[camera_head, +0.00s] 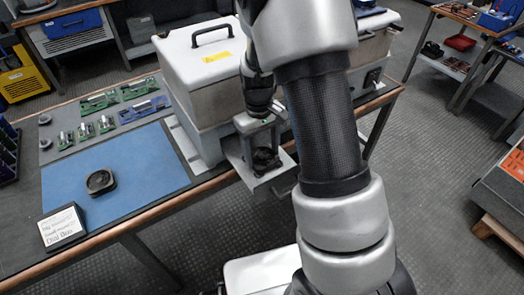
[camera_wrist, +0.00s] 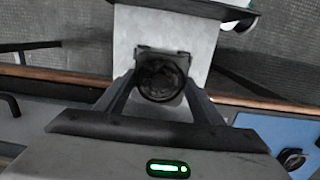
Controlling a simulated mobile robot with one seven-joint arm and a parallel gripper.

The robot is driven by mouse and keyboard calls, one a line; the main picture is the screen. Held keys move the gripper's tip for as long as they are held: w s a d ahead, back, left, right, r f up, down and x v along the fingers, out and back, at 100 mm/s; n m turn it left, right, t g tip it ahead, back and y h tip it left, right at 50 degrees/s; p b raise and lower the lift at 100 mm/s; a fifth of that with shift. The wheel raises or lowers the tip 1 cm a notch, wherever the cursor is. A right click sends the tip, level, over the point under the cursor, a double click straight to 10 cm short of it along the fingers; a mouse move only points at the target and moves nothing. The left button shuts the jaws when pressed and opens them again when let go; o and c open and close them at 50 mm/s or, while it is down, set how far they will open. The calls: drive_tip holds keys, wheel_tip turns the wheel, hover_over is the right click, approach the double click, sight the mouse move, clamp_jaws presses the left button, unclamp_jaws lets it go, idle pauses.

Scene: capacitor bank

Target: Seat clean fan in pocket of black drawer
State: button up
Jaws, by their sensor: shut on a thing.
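My gripper (camera_head: 264,152) is in front of the white-and-grey machine, above a pulled-out drawer (camera_head: 281,180) that looks light grey here, not black. It is shut on a dark round-bladed fan (camera_head: 266,160). In the wrist view the fan (camera_wrist: 162,78) sits between the two fingers (camera_wrist: 162,92), over the pale drawer surface (camera_wrist: 140,32). The pocket cannot be made out, and I cannot tell whether the fan touches the drawer. Another dark fan (camera_head: 101,181) lies on the blue mat (camera_head: 150,158).
The machine (camera_head: 205,75) with a black lid handle stands on the bench beside the drawer. Green circuit boards (camera_head: 98,102) and a small white sign (camera_head: 62,226) are on the bench left of it. My arm hides part of the machine's right side. Open floor lies right of the bench.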

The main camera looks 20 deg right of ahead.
drive_tip(key=o, duration=1.3)
drive_tip(key=shift+c, duration=0.2)
wheel_tip(320, 180, up, 18)
drive_tip(key=w+f+p, duration=0.1)
drive_tip(key=p, duration=0.3)
drive_tip(key=s+r+m+t, duration=0.2)
drive_tip(key=s+r+t, duration=0.1)
drive_tip(key=s+r, duration=0.55)
drive_tip(key=s+r+m+t, duration=0.2)
drive_tip(key=s+r+t, duration=0.25)
drive_tip(key=s, duration=0.65)
wheel_tip(320, 180, up, 15)
drive_tip(key=g+p, duration=0.1)
drive_tip(key=p, duration=1.4)
drive_tip(key=shift+a, duration=0.2)
